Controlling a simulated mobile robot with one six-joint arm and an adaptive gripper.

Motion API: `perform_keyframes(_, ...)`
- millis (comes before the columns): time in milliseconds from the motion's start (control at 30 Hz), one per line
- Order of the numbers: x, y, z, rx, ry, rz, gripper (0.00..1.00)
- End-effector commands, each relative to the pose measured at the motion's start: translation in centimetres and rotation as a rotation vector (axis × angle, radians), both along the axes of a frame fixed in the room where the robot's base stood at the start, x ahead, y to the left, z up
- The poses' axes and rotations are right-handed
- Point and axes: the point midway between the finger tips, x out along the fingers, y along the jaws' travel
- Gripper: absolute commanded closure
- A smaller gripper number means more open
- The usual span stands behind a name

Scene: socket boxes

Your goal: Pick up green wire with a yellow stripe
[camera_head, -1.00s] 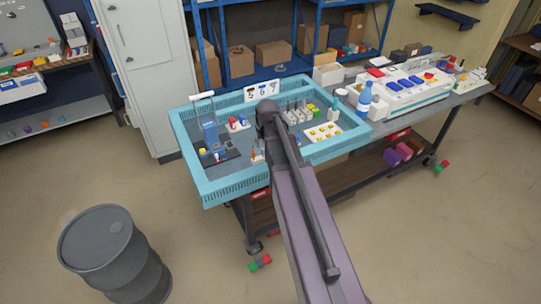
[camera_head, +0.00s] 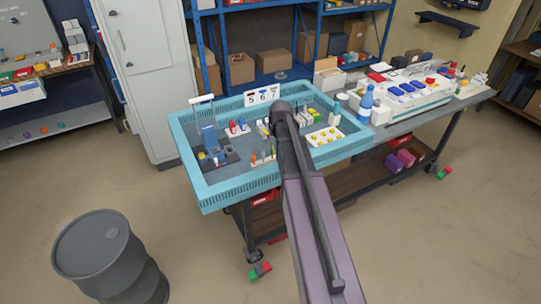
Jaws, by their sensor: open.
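A row of small thin upright pieces in orange, green and pale tones (camera_head: 264,157) stands in the light-blue tray (camera_head: 192,170), just left of my arm. They may be the wires, but they are too small to show a yellow stripe, so I cannot tell which is the green wire. My arm reaches over the tray's front edge, and its dark joint is above the middle of the tray. My gripper is hidden behind the arm, so its place relative to the wires does not show.
The tray also holds a blue device (camera_head: 210,138), a white block with yellow buttons (camera_head: 326,136) and a number sign (camera_head: 262,95). A blue bottle (camera_head: 366,99) stands right of the tray. A grey barrel (camera_head: 104,255) stands at the lower left.

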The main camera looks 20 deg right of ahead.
Motion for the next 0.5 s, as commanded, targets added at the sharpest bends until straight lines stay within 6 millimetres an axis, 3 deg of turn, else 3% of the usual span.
perform_keyframes(500,1.7,-0.5,-4.4,0.0,0.0,-0.001,0.58)
